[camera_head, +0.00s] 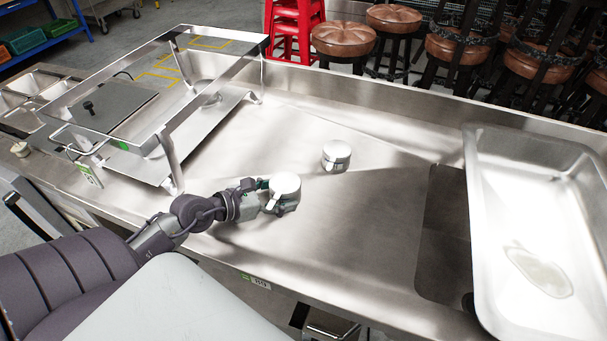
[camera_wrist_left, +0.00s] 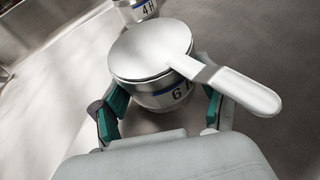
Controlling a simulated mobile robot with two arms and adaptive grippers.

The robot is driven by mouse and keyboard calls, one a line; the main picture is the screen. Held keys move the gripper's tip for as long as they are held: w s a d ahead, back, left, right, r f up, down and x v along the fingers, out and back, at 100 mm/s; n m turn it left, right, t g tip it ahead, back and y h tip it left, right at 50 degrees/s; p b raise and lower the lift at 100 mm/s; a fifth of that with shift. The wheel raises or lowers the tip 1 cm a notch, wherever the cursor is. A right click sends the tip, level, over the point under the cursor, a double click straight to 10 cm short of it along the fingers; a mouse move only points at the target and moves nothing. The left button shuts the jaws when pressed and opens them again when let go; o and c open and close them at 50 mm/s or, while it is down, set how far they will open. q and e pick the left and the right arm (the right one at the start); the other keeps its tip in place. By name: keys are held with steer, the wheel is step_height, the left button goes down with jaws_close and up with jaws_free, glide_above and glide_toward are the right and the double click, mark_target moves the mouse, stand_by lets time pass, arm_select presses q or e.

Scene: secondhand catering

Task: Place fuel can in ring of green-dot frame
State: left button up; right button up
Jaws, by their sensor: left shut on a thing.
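A silver fuel can (camera_head: 286,186) with a flat round lid and a side handle is in my left gripper (camera_head: 268,189), low over the steel counter. The wrist view shows this can (camera_wrist_left: 165,98) between the green-padded fingers, marked "6" with a partly hidden letter. Its lid handle points right. I cannot tell whether its base touches the counter. A second can (camera_head: 336,155), marked "4 H", stands to its right and farther back. The metal frame (camera_head: 171,162) with a green dot stands on the left. My right gripper is out of view.
A deep steel pan (camera_head: 535,190) lies on the right, beside a dark rectangular opening (camera_head: 444,235). A black-knobbed lid (camera_head: 100,105) shows within the frame at left. The counter behind the cans is clear. Stools (camera_head: 343,38) stand beyond its back edge.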

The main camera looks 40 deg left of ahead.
mark_target(303, 190)
arm_select(q)
steer(key=w, duration=0.1)
steer(key=w+d, duration=0.1)
steer(key=w, duration=0.2)
steer(key=w+d, duration=0.1)
steer(key=w, duration=0.1)
steer(key=shift+w+d+r, duration=0.1)
steer(key=shift+d, duration=0.05)
steer(key=shift+w+d+f, duration=0.1)
steer(key=shift+w+f, duration=0.1)
steer(key=shift+f, duration=0.1)
steer(key=shift+s, duration=0.15)
steer(key=o, duration=1.3)
steer(key=shift+o, duration=0.2)
